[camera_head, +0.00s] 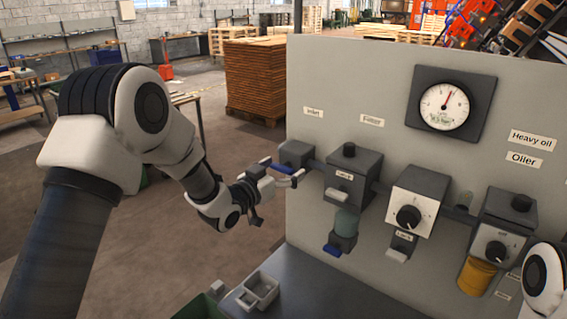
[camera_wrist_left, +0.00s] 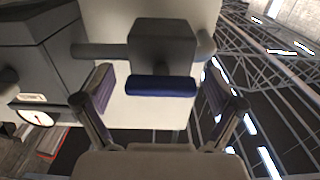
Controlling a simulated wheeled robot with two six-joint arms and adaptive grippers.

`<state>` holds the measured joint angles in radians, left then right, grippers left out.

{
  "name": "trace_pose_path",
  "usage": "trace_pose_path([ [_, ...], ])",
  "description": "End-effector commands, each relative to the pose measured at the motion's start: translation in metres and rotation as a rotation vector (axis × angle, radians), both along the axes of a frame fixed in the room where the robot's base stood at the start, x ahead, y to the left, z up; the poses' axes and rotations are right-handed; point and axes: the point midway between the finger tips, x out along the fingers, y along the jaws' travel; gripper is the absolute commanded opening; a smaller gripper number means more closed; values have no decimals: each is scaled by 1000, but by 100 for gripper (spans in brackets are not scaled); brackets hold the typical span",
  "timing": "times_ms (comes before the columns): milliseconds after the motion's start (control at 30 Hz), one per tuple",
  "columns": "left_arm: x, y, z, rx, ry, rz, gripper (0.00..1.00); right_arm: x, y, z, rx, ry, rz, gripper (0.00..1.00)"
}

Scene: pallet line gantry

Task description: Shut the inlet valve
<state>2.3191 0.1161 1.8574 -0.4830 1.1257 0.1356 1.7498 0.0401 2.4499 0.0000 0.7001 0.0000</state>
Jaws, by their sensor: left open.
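The inlet valve (camera_head: 295,152) is a dark grey block at the left end of the pipe row on the panel, below the "Inlet" label (camera_head: 313,111). Its blue handle (camera_head: 282,168) lies across the front of the block. In the left wrist view the block (camera_wrist_left: 162,48) is at the top centre, with the blue handle (camera_wrist_left: 160,87) level across the picture. My left gripper (camera_head: 286,178) is at the handle; in the left wrist view its fingers (camera_wrist_left: 160,92) are apart, one on each side of the handle, with gaps showing. My right gripper is outside the views.
A panel (camera_head: 460,125) carries a round gauge (camera_head: 444,106) and a filter unit (camera_head: 352,168) close right of the valve. A grey bench (camera_head: 310,285) with a small tray (camera_head: 262,290) lies below.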

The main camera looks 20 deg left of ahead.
Motion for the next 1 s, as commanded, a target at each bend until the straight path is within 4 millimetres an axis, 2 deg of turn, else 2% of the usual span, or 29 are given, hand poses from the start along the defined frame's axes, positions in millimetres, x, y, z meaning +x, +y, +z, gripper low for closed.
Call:
trace_pose_path([
  [167, 0, 0, -1, -1, 0, 0, 94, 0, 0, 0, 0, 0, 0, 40],
  [233, 0, 0, -1, 0, 0, 0, 76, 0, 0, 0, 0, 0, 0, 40],
  [333, 0, 0, -1, 0, 0, 1, 41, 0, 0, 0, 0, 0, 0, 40],
  [367, 0, 0, -1, 0, 0, 1, 34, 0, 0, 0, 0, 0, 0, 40],
  [733, 0, 0, 0, -20, 6, 0, 33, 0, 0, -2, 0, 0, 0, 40],
  [1000, 0, 0, 0, -133, 45, 0, 33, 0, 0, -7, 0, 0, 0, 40],
])
